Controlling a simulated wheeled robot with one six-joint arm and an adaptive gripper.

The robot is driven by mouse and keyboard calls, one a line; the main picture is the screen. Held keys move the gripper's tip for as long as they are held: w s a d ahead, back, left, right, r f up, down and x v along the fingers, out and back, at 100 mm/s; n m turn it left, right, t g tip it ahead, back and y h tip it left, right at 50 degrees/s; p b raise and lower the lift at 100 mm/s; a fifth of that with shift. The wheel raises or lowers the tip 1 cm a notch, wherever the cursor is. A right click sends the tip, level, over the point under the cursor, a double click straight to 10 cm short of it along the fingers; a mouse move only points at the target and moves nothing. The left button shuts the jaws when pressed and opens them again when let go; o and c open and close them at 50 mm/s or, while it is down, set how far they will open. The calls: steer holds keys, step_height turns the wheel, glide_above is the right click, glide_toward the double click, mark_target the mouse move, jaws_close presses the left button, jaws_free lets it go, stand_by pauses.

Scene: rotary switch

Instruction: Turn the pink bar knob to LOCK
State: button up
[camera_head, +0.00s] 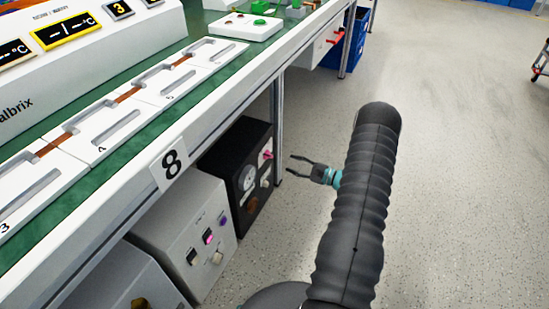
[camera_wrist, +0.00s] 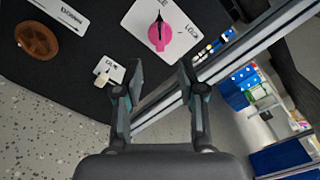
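The pink bar knob (camera_wrist: 160,37) sits on a white plate (camera_wrist: 136,20) on a black panel. In the wrist view it is near the top centre, and its dark pointer mark points up in the picture. In the head view the pink knob (camera_head: 267,155) shows small on the front of a black box (camera_head: 222,152) under the bench. My gripper (camera_head: 290,166) is open and empty, in front of the black box and apart from it. In the wrist view my gripper (camera_wrist: 160,68) has its fingers spread below the knob, not touching it.
The panel also bears a white knob (camera_wrist: 102,78) and a brown round knob (camera_wrist: 37,40). A light grey box (camera_head: 175,220) stands to the left. The bench edge (camera_head: 215,110) overhangs the boxes, and a metal leg (camera_head: 279,125) stands close right. Open floor (camera_head: 470,180) lies right.

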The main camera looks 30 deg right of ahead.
mark_target(272, 156)
steer(key=x, duration=0.8)
steer(key=shift+w+a, duration=0.1)
steer(key=shift+w, duration=0.05)
steer(key=shift+c, duration=0.2)
jaws_close()
